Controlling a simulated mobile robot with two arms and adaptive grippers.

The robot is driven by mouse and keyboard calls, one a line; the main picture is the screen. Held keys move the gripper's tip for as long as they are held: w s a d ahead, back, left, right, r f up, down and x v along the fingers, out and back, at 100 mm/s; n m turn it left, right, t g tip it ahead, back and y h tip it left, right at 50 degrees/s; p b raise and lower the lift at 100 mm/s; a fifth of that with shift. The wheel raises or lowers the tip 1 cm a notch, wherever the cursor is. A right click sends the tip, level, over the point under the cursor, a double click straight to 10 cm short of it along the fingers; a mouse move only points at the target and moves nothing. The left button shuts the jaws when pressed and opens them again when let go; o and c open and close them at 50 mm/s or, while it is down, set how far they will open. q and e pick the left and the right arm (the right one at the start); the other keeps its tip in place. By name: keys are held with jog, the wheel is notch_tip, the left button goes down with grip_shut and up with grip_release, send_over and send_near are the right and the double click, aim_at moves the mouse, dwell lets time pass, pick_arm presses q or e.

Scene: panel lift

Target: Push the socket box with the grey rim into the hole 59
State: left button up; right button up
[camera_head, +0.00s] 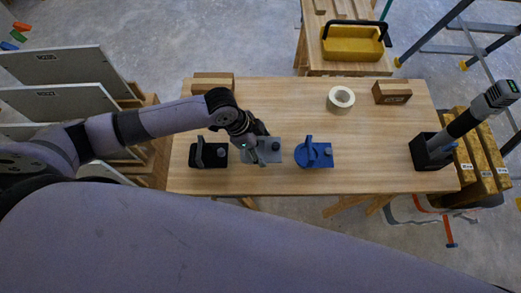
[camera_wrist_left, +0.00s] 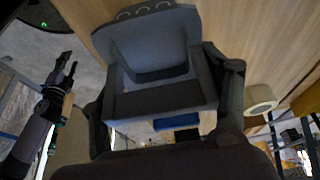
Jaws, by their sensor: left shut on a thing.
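In the left wrist view the gripper's two dark fingers are shut on this grey piece (camera_wrist_left: 150,50), which shows a block-like handle. I cannot tell whether it touches the table.
A black piece (camera_head: 208,156) and a blue piece (camera_head: 322,155) flank the grey one on the wooden table (camera_head: 380,165). A tape roll (camera_head: 340,99), a brown box (camera_head: 393,91) and a tool in a black holder (camera_head: 428,153) stand further right. Pale panels (camera_head: 60,65) stand left.

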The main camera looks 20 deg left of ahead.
aim_at(260, 153)
pick_arm(q)
jog(key=shift+s+f, duration=0.1)
jog(key=shift+f, duration=0.8)
jog(key=shift+f+p, duration=0.6)
jog(key=shift+f, duration=0.35)
jog(key=shift+f, duration=0.2)
jog(key=o, duration=1.5)
